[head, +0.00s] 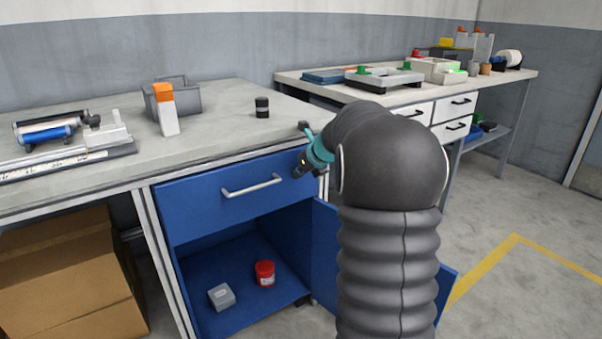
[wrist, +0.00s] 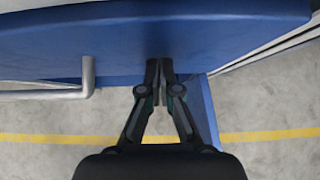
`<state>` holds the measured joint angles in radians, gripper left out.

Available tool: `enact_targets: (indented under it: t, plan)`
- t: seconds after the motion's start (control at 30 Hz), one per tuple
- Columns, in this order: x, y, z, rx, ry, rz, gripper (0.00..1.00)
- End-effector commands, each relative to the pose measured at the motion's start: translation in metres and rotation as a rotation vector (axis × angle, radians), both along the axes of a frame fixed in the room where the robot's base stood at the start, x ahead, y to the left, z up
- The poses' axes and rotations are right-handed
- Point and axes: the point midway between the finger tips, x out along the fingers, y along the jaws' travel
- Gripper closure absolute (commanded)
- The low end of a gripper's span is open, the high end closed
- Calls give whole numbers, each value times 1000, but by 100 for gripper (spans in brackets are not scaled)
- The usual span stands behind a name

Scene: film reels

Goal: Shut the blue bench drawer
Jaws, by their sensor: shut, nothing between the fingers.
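The blue bench drawer (head: 205,197) is under the left bench top, with a silver bar handle (head: 252,187) on its front. Its front looks nearly flush with the bench frame; I cannot tell whether a small gap is left. My gripper (head: 302,167) is at the right part of the drawer front, to the right of the handle. In the wrist view my gripper (wrist: 165,66) is shut and empty, its tips at the blue drawer front (wrist: 215,40), touching or very close. The handle (wrist: 88,77) shows to its left there. My arm hides part of the bench's right side.
Below the drawer is an open blue compartment with a red jar (head: 265,273) and a grey box (head: 221,297). Its blue door (head: 325,250) stands open, partly behind my arm. Cardboard boxes (head: 62,285) are at left. The floor at right is clear.

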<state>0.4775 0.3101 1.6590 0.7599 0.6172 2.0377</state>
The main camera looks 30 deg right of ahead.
Motion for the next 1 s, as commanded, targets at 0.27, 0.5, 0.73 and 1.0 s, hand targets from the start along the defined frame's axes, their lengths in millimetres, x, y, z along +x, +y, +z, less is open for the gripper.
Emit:
enact_targets:
  t: [0.27,0.5,0.73,1.0]
  plan:
    - [-42,-10,19,-2,2,-4,100]
    - [-75,-12,50,1,6,-1,100]
    - [-93,-12,67,0,8,3,100]
    - [-96,-13,69,-3,10,6,100]
